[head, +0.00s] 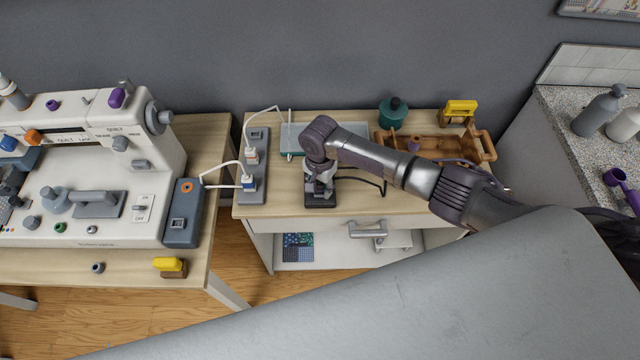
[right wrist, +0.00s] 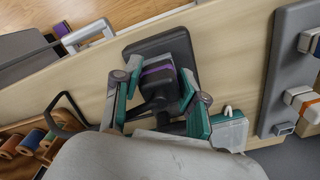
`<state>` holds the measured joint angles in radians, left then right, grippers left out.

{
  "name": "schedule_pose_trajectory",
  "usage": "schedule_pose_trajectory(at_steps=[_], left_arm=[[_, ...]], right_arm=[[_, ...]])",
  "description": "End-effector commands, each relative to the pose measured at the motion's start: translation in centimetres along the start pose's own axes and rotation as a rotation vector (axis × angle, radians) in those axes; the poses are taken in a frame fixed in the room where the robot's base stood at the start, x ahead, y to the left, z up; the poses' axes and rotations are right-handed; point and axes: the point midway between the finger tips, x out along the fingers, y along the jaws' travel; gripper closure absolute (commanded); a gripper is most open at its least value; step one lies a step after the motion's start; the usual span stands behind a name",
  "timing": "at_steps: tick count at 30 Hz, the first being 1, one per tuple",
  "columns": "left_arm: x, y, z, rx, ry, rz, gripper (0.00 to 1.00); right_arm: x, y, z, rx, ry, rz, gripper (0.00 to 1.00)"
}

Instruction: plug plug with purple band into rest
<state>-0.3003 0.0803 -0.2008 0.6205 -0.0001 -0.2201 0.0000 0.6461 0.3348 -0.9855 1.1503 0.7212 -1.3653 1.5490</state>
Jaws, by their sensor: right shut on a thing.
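The black plug with the purple band (right wrist: 157,72) shows in the right wrist view between the teal-padded fingers of my right gripper (right wrist: 160,82). The gripper is shut on it. The rest, a dark grey block (right wrist: 172,43), lies on the wooden top just beyond and beneath the plug. In the head view the right gripper (head: 319,180) points down over the rest (head: 320,203). The gripper hides most of the plug there. I cannot tell whether the plug is seated in the rest or just above it. My left gripper is not in view.
A grey power strip (head: 257,137) holds plugs with orange and blue bands, left of the rest. A teal-edged device (head: 292,142) lies behind the gripper. A wooden tray (head: 444,147) stands to the right. A black cord (head: 370,180) loops beside the gripper. A sewing machine (head: 70,170) stands left.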

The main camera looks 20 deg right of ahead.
Motion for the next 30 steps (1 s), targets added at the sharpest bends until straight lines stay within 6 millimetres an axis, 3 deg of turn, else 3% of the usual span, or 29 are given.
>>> schedule_pose_trajectory(at_steps=[6, 7, 12, 23, 30], left_arm=[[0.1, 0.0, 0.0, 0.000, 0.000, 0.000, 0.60], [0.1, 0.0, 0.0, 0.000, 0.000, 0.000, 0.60], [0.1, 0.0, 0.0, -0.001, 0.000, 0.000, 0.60], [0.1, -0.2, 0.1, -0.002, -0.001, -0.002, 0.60], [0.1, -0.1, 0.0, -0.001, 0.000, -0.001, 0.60]], right_arm=[[0.2, 0.0, 0.0, 0.000, 0.000, 0.000, 1.00], [0.2, 0.0, 0.0, 0.000, 0.000, 0.000, 0.55], [0.2, 0.0, 0.0, 0.000, 0.000, 0.000, 0.29], [-0.3, 0.0, 0.0, 0.000, 0.000, -0.001, 0.29], [-4.3, -0.1, 0.0, -0.001, 0.000, -0.004, 0.29]])
